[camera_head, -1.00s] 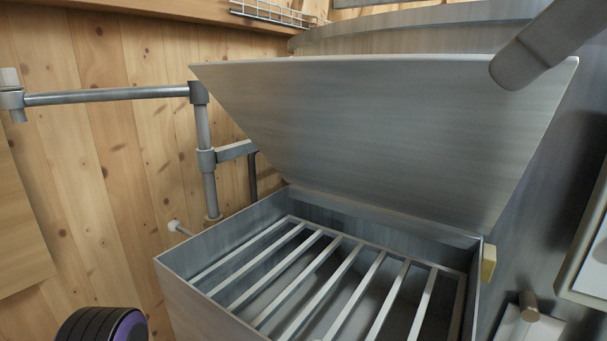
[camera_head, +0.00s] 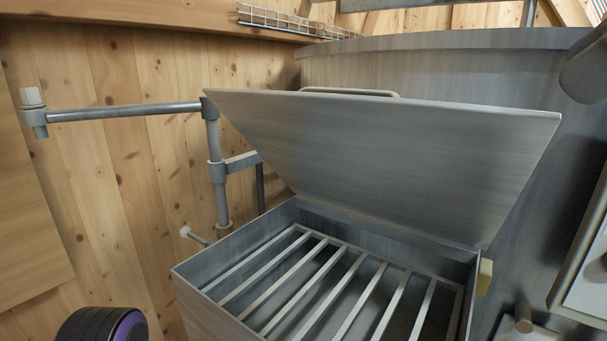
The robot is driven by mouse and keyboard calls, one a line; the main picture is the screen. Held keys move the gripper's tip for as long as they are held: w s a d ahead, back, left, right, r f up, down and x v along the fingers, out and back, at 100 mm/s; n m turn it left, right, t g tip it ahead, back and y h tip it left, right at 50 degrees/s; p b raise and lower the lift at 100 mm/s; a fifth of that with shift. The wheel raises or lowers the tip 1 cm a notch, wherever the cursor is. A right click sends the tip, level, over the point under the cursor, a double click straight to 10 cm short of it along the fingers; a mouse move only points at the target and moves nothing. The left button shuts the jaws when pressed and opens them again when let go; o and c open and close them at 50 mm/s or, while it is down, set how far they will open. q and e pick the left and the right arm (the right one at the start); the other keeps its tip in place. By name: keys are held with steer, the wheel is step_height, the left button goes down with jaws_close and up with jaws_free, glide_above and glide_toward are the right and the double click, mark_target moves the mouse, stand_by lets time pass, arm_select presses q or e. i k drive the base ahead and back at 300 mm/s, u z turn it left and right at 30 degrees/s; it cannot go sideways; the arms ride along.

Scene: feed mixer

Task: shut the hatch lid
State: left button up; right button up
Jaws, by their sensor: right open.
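The grey metal hatch lid (camera_head: 385,160) stands raised on its hinge at the back of the hopper box (camera_head: 225,248) and leans forward over it. A bar handle (camera_head: 347,93) shows above its upper edge. The box opening is uncovered and shows a slatted grate inside. My left gripper is not in view.
A large grey tank (camera_head: 440,70) stands behind the lid. A metal pipe arm (camera_head: 125,111) with an upright post stands left of the box against the wooden wall. A yellow block (camera_head: 485,277) sits at the box's right back corner. A pale panel (camera_head: 590,275) is at the right edge.

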mark_target(455, 173)
steer(key=z, duration=0.05)
steer(key=k, duration=1.4)
